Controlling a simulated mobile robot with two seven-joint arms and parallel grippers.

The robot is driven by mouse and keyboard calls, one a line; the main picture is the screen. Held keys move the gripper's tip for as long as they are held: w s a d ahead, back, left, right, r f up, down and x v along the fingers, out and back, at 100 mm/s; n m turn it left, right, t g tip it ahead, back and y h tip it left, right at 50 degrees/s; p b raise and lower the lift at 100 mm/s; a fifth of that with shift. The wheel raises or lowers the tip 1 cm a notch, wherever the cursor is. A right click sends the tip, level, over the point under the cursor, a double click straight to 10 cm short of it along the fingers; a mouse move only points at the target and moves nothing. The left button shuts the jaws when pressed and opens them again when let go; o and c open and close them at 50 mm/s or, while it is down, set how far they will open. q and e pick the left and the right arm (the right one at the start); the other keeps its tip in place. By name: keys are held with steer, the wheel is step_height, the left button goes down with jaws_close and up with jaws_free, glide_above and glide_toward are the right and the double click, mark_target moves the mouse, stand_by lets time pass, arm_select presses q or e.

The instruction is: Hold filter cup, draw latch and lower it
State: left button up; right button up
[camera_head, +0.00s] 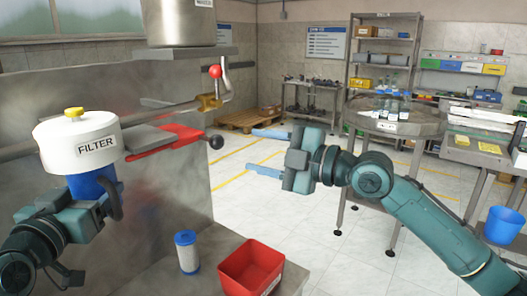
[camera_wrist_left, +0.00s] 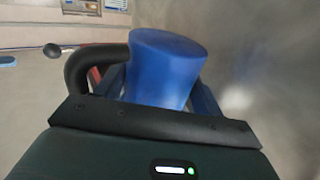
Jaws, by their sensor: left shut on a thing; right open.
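The blue filter cup (camera_head: 88,186) sits under a white round housing (camera_head: 65,150) marked FILTER with a yellow knob on top. In the left wrist view the blue cup (camera_wrist_left: 165,70) is between my left gripper's fingers, and its black handle (camera_wrist_left: 82,72) curves off to the left. My left gripper (camera_head: 92,196) is shut on the cup. A red flat latch (camera_head: 172,138) with a black ball knob (camera_head: 215,142) sticks out to the right of the housing. My right gripper (camera_head: 268,153) is open and empty in free air, right of the knob and apart from it.
A red bin (camera_head: 250,268) and a white filter cartridge with a blue cap (camera_head: 187,252) stand on the low bench. A lever with a red ball (camera_head: 215,72) is above the latch. A round table (camera_head: 395,122) stands behind my right arm. The floor between is clear.

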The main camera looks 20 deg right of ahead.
arm_select(q)
steer(key=shift+f+b, duration=1.3)
steer(key=shift+f, duration=1)
arm_select(e)
step_height(320, 180, down, 3)
steer(key=shift+r, duration=0.1)
arm_select(q)
steer(key=shift+s, duration=0.1)
